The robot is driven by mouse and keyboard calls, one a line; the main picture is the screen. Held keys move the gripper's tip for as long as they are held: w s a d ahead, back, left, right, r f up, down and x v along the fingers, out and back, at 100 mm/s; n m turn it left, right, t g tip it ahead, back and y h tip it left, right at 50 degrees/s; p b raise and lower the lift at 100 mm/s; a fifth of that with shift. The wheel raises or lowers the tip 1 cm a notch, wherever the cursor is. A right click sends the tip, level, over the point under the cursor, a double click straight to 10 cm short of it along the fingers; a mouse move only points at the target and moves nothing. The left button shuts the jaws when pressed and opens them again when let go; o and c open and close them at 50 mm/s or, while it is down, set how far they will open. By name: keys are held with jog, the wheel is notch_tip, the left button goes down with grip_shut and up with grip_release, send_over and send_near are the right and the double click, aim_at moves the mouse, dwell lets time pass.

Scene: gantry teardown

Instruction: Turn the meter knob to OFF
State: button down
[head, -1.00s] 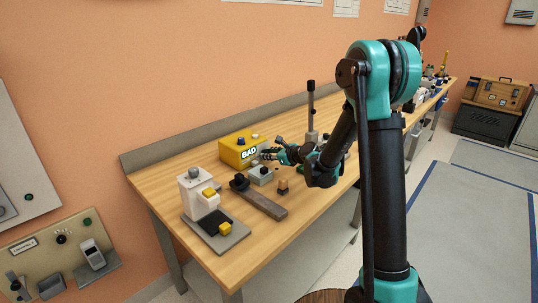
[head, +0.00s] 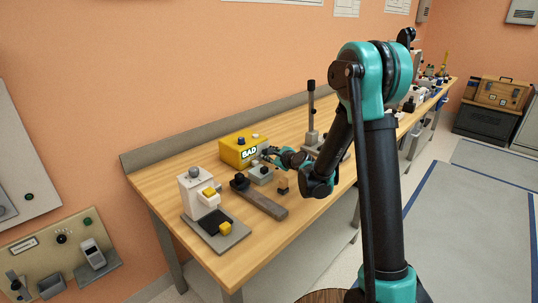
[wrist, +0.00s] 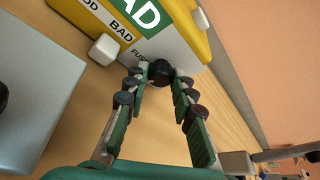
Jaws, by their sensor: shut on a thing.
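The meter is a yellow box (head: 232,151) with a lit BAD display, standing at the back of the workbench. In the wrist view its yellow face (wrist: 187,14) fills the top, with a grey panel partly lettered "FUS". The black knob (wrist: 159,71) sits at the lower edge of that panel, between my fingertips. My gripper (wrist: 161,78) is shut on the knob, one finger on each side. In the head view my gripper (head: 264,154) is at the meter's right front, and the knob is too small to make out. The knob's pointer direction cannot be read.
A grey box (head: 260,174) with a black knob stands close in front of the meter; it also shows at the wrist view's left (wrist: 35,95). A white press-like device (head: 197,194) and a dark bar (head: 260,201) are nearer the bench's front.

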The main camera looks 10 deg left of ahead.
jog(key=shift+s+f+n+t, duration=0.1)
jog(key=shift+n+t, duration=0.4)
jog(key=shift+n, duration=0.4)
jog(key=c, duration=1.3)
grip_release()
jog(key=shift+o, duration=0.2)
jog(key=v, duration=1.2)
jog(key=shift+a, duration=0.15)
